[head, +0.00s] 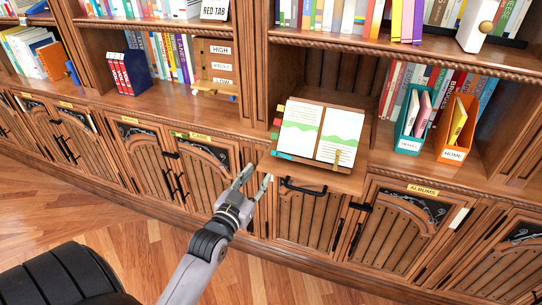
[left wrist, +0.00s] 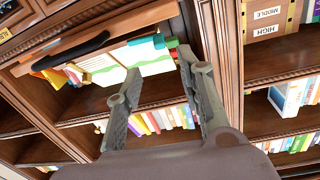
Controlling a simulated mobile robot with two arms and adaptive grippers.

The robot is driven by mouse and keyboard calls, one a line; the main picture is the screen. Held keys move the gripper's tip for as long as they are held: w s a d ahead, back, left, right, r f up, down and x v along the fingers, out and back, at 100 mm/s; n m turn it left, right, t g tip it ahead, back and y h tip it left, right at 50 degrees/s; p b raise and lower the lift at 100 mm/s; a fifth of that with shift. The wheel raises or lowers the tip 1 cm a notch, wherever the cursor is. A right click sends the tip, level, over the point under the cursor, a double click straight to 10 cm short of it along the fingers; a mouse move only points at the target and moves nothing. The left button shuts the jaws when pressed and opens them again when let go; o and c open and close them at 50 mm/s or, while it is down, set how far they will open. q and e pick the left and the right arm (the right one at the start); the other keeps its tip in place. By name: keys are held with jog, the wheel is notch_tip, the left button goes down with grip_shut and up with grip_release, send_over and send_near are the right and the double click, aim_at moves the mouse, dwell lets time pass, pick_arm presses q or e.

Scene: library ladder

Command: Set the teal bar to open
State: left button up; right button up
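A small teal tab (head: 284,155) sticks out at the lower left corner of the open book (head: 320,132) on the pull-out shelf. It also shows as a teal piece in the left wrist view (left wrist: 160,41). I cannot tell whether this tab is the teal bar, and no open marking is readable. My left gripper (head: 259,176) is in front of the cabinet, just left of the pull-out shelf's front corner. In the left wrist view its two fingers (left wrist: 160,65) stand apart with nothing held between them. My right gripper is not in view.
The pull-out shelf (head: 312,177) juts out with a black handle (head: 303,186) below it. A teal holder (head: 411,130) and an orange holder (head: 457,127) stand to its right. A wooden box marked HIGH (head: 216,62) stands left. The wood floor (head: 130,235) in front is clear.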

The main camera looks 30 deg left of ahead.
aim_at(270, 167)
pick_arm(q)
jog(key=w, duration=0.3)
jog(key=w+a, duration=0.1)
jog(key=w, duration=0.5)
jog(key=shift+w+a+p, duration=0.2)
jog(key=shift+a+p, duration=0.1)
jog(key=shift+c, duration=0.2)
grip_shut()
